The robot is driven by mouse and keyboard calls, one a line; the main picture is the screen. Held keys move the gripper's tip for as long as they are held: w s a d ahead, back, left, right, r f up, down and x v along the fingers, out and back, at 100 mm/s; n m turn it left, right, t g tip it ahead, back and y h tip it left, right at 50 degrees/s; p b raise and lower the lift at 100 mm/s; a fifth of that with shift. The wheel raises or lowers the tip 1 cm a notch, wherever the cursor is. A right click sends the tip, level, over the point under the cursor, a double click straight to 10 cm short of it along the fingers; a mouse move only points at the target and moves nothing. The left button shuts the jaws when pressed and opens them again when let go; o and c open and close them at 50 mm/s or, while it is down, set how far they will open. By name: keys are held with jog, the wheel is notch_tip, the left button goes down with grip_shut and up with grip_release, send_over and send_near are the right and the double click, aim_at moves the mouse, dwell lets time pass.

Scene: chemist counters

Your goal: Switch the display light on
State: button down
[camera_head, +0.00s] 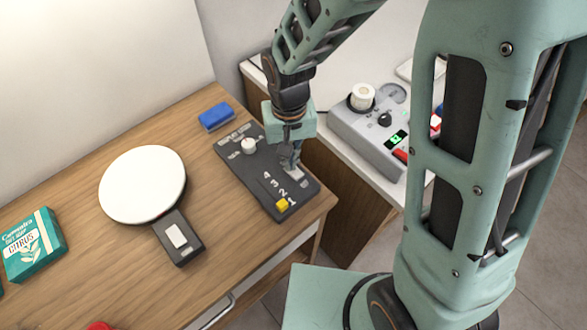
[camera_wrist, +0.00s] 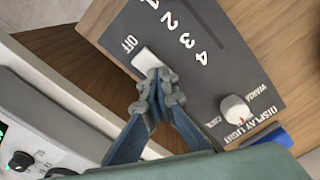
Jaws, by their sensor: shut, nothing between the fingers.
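A dark control panel (camera_head: 240,170) lies on the wooden counter. The wrist view shows the panel (camera_wrist: 225,60) with DISPLAY LIGHT lettering. It carries a white rocker switch (camera_wrist: 147,61) beside the word OFF, numbers 1 to 4, and a white round knob (camera_wrist: 236,108) with WARM lettering near it. In the head view the knob (camera_head: 249,146) is at the far left end and a yellow slider piece (camera_head: 282,204) is near the 1. My gripper (camera_head: 290,160) is shut and empty, its fingertips (camera_wrist: 156,82) at the rocker's near end. Contact and rocker position cannot be told.
A blue block (camera_head: 216,117) lies behind the panel. A round white disc (camera_head: 143,184) on a dark base with a white button is to the left, then a green citrus box (camera_head: 34,244). A grey device (camera_head: 370,135) with knobs and a green display stands on the white counter at right.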

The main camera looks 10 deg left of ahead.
jog(key=shift+r+p, duration=2.5)
jog(key=shift+r, duration=1)
